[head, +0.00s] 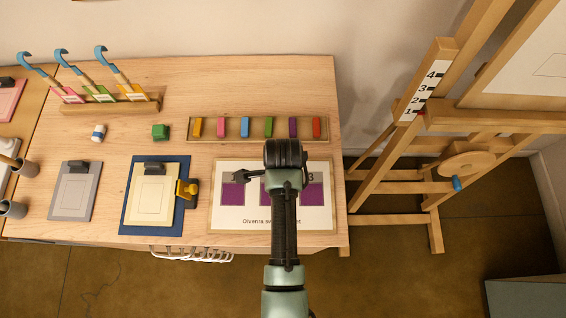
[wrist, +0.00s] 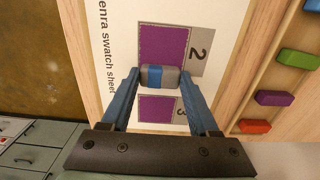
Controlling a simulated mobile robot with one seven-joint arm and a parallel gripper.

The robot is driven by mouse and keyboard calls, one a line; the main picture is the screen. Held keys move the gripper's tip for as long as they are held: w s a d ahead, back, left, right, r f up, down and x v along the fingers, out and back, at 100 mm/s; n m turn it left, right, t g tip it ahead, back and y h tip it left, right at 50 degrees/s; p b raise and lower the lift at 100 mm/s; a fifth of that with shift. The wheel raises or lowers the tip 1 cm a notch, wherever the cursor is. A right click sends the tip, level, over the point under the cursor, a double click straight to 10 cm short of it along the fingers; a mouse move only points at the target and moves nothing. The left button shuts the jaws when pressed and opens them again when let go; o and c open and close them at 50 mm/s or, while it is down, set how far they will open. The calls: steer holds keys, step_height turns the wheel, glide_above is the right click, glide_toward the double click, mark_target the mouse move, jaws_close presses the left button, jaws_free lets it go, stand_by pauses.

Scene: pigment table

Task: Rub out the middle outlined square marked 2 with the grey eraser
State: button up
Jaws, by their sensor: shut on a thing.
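The white swatch sheet (head: 222,222) lies at the front right of the table and carries purple squares in a row. My arm hides most of the middle one in the head view. In the wrist view, square 2 (wrist: 162,44) is purple with a grey border, and its number is on the grey strip beside it. My gripper (wrist: 160,76) is shut on the grey eraser (wrist: 171,78), which has a blue band. The eraser overlaps the edge of square 2 nearest square 3. I cannot tell whether it touches the sheet.
A wooden tray (head: 207,137) of coloured blocks lies behind the sheet. A white and blue eraser (head: 98,132) and a green block (head: 160,132) stand further left. A blue board (head: 128,215) with a cream sheet lies left of the swatch sheet. An easel (head: 437,230) stands right.

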mark_target(261, 195)
steer(key=shift+f, duration=0.25)
steer(key=shift+a+r, duration=0.15)
steer(key=shift+a, duration=1.15)
steer(key=shift+a+p, duration=0.4)
steer(key=shift+a, duration=1.15)
steer(key=shift+d, duration=0.1)
steer(key=shift+d+f+p, duration=0.2)
steer(key=shift+d+p, duration=0.45)
steer(key=shift+d, duration=2.05)
steer(key=shift+s+r, duration=0.1)
steer(key=shift+p, duration=0.3)
